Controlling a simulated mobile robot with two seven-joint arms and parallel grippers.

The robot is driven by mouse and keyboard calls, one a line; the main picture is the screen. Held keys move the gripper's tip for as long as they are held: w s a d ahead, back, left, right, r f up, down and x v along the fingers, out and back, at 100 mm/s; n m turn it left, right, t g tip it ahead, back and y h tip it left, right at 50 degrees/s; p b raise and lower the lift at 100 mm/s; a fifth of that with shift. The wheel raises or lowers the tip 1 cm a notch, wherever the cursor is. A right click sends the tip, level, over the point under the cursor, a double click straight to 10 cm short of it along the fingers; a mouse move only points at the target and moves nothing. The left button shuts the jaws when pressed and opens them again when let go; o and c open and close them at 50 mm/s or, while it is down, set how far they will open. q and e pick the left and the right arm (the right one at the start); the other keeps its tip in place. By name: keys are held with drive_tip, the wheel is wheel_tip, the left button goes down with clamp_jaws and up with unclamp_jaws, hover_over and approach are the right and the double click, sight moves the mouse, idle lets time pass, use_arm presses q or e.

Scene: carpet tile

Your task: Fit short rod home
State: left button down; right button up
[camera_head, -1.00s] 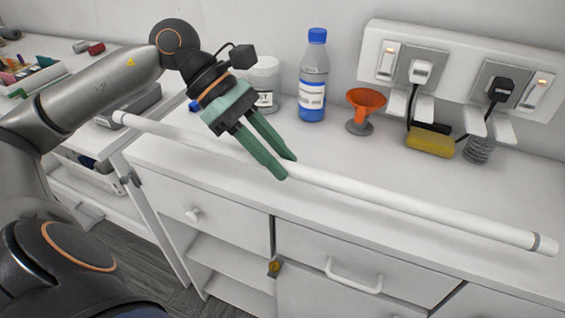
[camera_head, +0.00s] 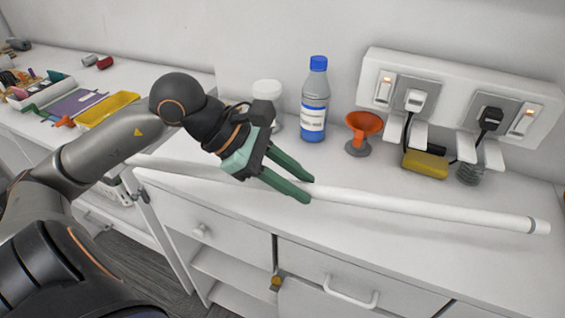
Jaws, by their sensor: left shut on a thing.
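A long white rod (camera_head: 430,211) with a grey band near its right end lies across the picture, above or along the front of the white counter. My left gripper (camera_head: 309,190) comes in from the left, its green fingers shut on the rod left of its middle. The rod slopes slightly down to the right. Part of its left stretch is hidden behind my gripper and arm. I cannot tell whether the rod touches the counter. No socket or holder for the rod can be made out. My right gripper is not in view.
On the counter (camera_head: 385,180) stand a white jar (camera_head: 267,91), a blue-capped bottle (camera_head: 314,98), an orange funnel (camera_head: 363,128) and a yellow sponge (camera_head: 425,164). A wall socket panel (camera_head: 455,95) with plugs and cords is at back right. A yellow tray (camera_head: 108,110) lies at left.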

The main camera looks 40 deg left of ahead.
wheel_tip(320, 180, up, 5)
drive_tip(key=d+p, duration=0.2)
drive_tip(key=p, duration=0.3)
use_arm(q)
drive_tip(key=w+a+r+m+t+y+b, duration=0.15)
drive_tip(key=w+r+m+t, duration=0.4)
drive_tip(key=w+r, duration=0.85)
drive_tip(key=s+a+r+m+t+h+b, duration=0.1)
drive_tip(key=s+r, duration=0.2)
drive_tip(key=r, duration=0.6)
drive_tip(key=s+a+r+m+t+h+b, duration=0.1)
drive_tip(key=s+a+r+m, duration=0.1)
drive_tip(key=r, duration=0.8)
drive_tip(key=s+a+r+m+t+h+b, duration=0.1)
drive_tip(key=s+a+r+t+b, duration=0.1)
drive_tip(key=r, duration=0.8)
drive_tip(key=shift+s+r+m, duration=0.2)
drive_tip(key=shift+s+m, duration=0.15)
drive_tip(key=shift+s, duration=0.55)
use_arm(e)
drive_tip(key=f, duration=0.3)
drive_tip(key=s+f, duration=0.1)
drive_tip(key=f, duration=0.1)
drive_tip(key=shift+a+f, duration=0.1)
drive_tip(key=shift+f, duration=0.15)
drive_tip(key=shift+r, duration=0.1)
